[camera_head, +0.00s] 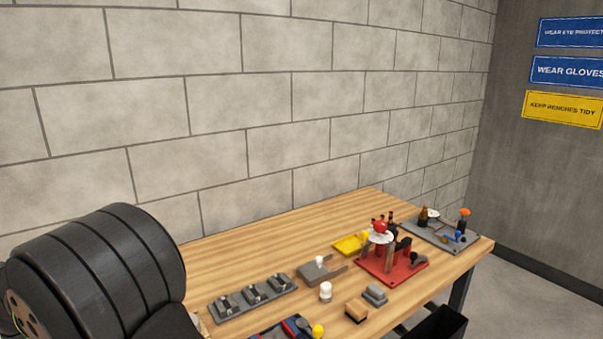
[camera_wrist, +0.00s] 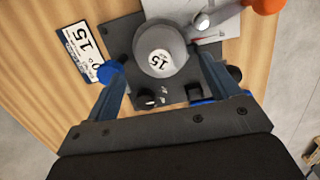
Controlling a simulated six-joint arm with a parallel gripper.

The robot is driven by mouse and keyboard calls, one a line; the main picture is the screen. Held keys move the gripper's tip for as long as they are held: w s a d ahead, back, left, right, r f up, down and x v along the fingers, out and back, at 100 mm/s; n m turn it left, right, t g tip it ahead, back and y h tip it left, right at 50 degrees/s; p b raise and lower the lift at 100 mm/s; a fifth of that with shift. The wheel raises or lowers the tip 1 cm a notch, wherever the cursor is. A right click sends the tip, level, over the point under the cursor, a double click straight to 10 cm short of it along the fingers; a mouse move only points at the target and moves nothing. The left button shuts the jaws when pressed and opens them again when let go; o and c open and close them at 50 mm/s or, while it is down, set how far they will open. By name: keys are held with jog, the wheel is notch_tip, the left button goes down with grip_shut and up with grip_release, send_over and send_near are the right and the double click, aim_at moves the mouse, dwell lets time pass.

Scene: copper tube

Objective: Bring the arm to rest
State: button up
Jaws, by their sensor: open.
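My gripper (camera_wrist: 158,66) shows in the wrist view with its two dark blue fingers spread apart. It is open. A round grey piece (camera_wrist: 160,50) marked 15 lies between the fingertips in the picture, on a dark plate (camera_wrist: 121,36). I cannot tell how far below the fingers it is, or whether they touch it. In the head view, a thick black part of my arm (camera_head: 100,270) fills the lower left. The gripper itself is outside that view.
The wooden bench (camera_head: 225,250) carries a grey block row (camera_head: 252,297), a red fixture (camera_head: 392,268), a yellow tray (camera_head: 350,245), a white cylinder (camera_head: 325,291) and a grey tray (camera_head: 411,229). A block wall (camera_head: 220,100) stands behind.

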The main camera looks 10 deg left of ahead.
notch_tip(320, 180, up, 12)
jog(key=s+a, duration=0.1)
jog(key=f, duration=0.5)
jog(key=d+f, duration=0.1)
jog(key=f, duration=0.3)
jog(key=w+d+f, duration=0.1)
jog(key=f, duration=0.4)
jog(key=shift+f, duration=0.35)
jog(key=shift+c, duration=0.3)
jog(key=o, duration=0.5)
jog(key=shift+t+y, duration=0.3)
jog(key=shift+t, duration=0.1)
jog(key=r, duration=0.1)
jog(key=a+r, duration=0.1)
jog(key=r, duration=0.1)
jog(key=a+r, duration=0.1)
jog(key=shift+s+r, duration=0.2)
jog(key=shift+s, duration=0.15)
jog(key=shift+c, duration=0.2)
notch_tip(320, 180, up, 12)
jog(key=s+a+t+y, duration=0.2)
jog(key=d+x, duration=0.1)
jog(key=x, duration=0.8)
jog(key=shift+w+a+f, duration=0.2)
jog(key=shift+w+a, duration=0.1)
jog(key=shift+r, duration=0.1)
